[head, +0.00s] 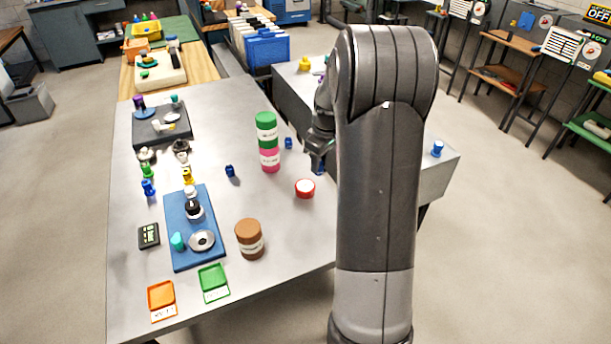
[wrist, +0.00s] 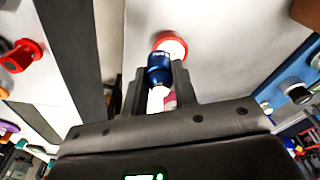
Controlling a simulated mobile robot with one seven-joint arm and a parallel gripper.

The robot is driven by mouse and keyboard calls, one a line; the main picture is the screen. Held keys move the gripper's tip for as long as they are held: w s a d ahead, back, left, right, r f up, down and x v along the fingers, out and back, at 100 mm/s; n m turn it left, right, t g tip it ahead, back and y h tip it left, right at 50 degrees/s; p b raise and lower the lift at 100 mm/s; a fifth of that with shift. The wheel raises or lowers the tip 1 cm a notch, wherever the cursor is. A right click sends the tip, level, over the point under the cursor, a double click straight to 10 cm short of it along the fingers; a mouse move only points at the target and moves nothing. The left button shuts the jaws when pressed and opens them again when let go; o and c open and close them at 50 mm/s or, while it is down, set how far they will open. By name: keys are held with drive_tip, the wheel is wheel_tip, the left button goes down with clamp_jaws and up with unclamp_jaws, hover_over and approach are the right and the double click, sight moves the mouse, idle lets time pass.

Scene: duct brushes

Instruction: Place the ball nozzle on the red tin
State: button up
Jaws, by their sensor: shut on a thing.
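My gripper (wrist: 160,78) is shut on a small dark blue nozzle (wrist: 160,66), which I take for the ball nozzle. In the head view my gripper (head: 319,158) is partly hidden by my arm, and only a bit of the blue nozzle (head: 319,168) shows under it. The red tin (head: 305,194), low and round with a white top, stands on the bench near its right edge. In the wrist view the red tin (wrist: 170,37) appears just beyond the nozzle, which overlaps it in the picture. Whether they touch cannot be told.
Small blue pieces (head: 230,171) (head: 288,143) stand close by. A brown jar (head: 249,232) stands nearer, beside a blue mat (head: 180,214) with parts. A second bench lies behind my arm.

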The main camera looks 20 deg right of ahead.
drive_tip(key=w+a+f, duration=0.2)
drive_tip(key=w+a, duration=0.1)
drive_tip(key=shift+f, duration=2.25)
drive_tip(key=shift+f, duration=0.15)
drive_tip(key=o, duration=1)
